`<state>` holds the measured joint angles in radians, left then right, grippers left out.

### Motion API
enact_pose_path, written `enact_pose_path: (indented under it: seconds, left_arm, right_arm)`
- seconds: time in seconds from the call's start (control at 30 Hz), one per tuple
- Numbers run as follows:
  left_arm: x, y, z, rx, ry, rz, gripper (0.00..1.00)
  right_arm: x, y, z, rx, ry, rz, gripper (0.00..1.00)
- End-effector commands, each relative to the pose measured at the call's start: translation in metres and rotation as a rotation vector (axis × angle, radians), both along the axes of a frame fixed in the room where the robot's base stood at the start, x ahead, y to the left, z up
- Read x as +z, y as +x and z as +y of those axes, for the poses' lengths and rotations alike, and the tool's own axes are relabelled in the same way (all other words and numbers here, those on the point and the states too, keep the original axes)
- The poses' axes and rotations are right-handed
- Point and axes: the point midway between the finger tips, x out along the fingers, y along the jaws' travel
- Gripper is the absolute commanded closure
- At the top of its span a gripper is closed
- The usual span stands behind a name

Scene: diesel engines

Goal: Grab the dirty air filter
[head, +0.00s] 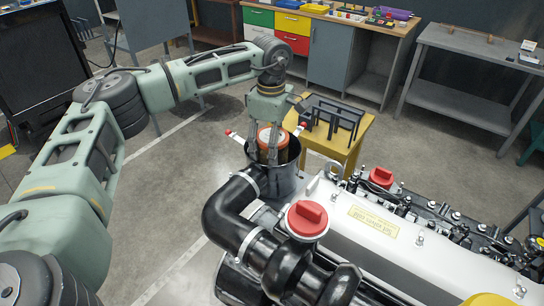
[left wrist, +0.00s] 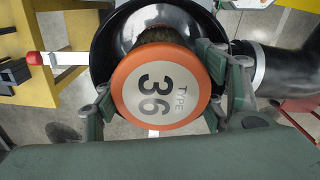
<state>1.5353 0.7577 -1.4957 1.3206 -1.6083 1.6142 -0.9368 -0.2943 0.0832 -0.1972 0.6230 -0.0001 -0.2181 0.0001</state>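The air filter (head: 270,138) has an orange rim and a pale top. The filter's lower part is hidden. My right gripper is not in view.
White latches with red tips (head: 234,135) stick out from the housing. A black pipe (head: 232,210) joins it to the engine (head: 390,235) with red caps. A yellow stand (head: 340,150) with a black frame is close behind. Open floor lies left.

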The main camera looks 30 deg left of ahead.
Motion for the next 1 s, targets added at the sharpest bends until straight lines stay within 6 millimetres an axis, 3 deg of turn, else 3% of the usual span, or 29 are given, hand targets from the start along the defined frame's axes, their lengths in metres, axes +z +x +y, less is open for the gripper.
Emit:
enact_pose_path:
  seconds: [0.37,0.63,0.77,1.0]
  left_arm:
    - [0.001,0.000,0.000,0.000,-0.001,-0.001,0.71]
    - [0.004,0.001,-0.001,0.000,-0.002,-0.004,0.71]
    - [0.020,0.002,-0.001,-0.001,-0.002,-0.008,0.71]
    - [0.068,0.002,-0.001,-0.001,-0.002,-0.007,0.71]
  right_arm:
    - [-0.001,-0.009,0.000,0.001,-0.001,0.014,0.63]
    - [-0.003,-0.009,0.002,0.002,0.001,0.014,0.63]
    - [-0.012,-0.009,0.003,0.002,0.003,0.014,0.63]
    - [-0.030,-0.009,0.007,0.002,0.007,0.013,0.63]
